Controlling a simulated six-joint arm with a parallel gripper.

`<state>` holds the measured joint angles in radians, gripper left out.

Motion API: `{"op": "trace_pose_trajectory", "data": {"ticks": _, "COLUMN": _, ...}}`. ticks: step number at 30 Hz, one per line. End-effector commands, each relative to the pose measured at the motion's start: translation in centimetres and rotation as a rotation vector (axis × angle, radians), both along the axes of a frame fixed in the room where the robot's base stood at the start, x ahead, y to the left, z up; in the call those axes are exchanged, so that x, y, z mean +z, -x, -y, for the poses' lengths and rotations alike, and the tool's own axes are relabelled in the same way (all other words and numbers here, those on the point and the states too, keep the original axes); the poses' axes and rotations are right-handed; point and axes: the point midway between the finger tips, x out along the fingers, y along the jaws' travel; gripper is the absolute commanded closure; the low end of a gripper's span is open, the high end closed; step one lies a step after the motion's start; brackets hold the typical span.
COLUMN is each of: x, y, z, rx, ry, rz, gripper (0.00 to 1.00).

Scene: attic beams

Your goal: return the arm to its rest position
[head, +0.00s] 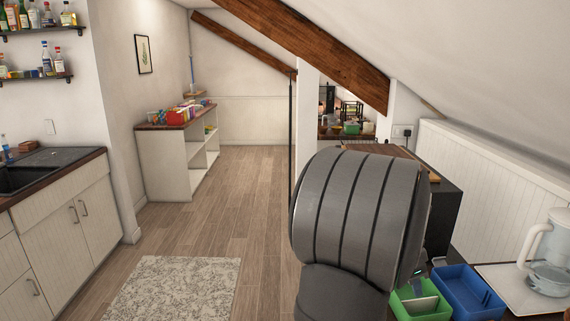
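My arm shows as a large dark grey, ribbed link in the lower right middle of the head view. It covers part of a dark cabinet and the near counter behind it. My gripper is not visible in this view, so whether it is open or shut does not show.
A green bin (420,305) and a blue bin (469,291) stand close to the right of my arm. A wooden beam (310,45) slopes overhead. The floor (222,215) left of my arm is clear, with a rug (172,290).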

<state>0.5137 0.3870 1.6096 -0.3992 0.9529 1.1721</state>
Motion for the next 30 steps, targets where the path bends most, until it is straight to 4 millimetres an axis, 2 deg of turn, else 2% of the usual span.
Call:
{"op": "trace_pose_trajectory", "data": {"ticks": 1, "x": -1.1, "y": 0.0, "z": 0.4, "rx": 0.000, "ry": -0.002, "rz": -0.003, "gripper": 0.71}}
{"op": "trace_pose_trajectory", "data": {"ticks": 6, "x": -4.2, "y": 0.0, "z": 1.7, "rx": 0.000, "ry": -0.003, "rz": -0.003, "gripper": 0.71}}
{"op": "trace_pose_trajectory", "data": {"ticks": 15, "x": -7.9, "y": -0.2, "z": 3.3, "rx": 0.001, "ry": -0.001, "rz": -0.001, "gripper": 0.71}}
{"op": "trace_pose_trajectory", "data": {"ticks": 18, "x": -8.4, "y": -0.3, "z": 3.4, "rx": 0.001, "ry": -0.001, "rz": 0.000, "gripper": 0.71}}
{"op": "trace_pose_trajectory", "data": {"ticks": 30, "x": -8.0, "y": -0.3, "z": 3.4, "rx": 0.001, "ry": 0.000, "rz": 0.001, "gripper": 0.71}}
